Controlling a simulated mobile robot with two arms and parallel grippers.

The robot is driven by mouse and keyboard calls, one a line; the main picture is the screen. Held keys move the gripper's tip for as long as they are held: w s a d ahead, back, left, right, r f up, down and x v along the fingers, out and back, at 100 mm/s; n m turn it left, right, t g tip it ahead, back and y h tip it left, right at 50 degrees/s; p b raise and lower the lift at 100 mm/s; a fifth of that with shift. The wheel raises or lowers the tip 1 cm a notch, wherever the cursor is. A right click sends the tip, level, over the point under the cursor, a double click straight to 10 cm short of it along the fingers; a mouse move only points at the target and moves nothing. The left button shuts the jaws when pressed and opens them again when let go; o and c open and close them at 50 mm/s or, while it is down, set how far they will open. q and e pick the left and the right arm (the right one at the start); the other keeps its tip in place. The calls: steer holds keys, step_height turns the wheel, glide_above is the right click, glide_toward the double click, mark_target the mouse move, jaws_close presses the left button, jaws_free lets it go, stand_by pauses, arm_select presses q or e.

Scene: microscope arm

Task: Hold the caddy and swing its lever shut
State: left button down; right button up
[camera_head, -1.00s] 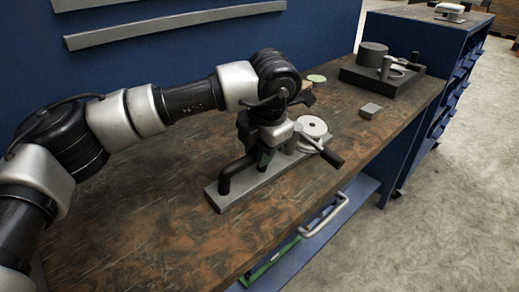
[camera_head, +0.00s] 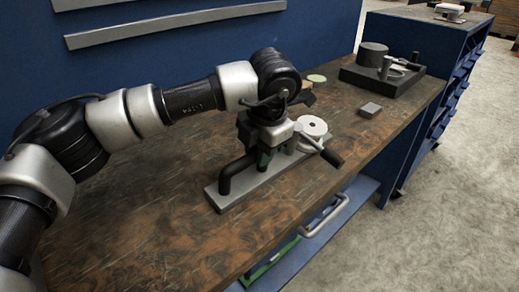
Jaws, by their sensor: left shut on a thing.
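The caddy is a grey base plate (camera_head: 247,187) with a black bent handle (camera_head: 228,179) at its near left end. A pale round disc (camera_head: 313,125) sits at its far right end. A lever (camera_head: 328,154) with a black grip sticks out to the right and toward the front, past the plate's edge. The exact grip is partly hidden by the gripper. My right gripper is out of view.
A small grey block (camera_head: 370,110) lies on the brown table (camera_head: 150,200) behind the caddy. A dark fixture (camera_head: 385,75) with a cylinder and handle stands at the far end. The table's front edge runs close to the lever's grip.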

arm_select(q)
steer(key=shift+s+f, duration=0.15)
steer(key=shift+f, duration=0.2)
stand_by(1.5)
steer(key=c, duration=0.8)
jaws_free()
steer(key=shift+c, duration=0.2)
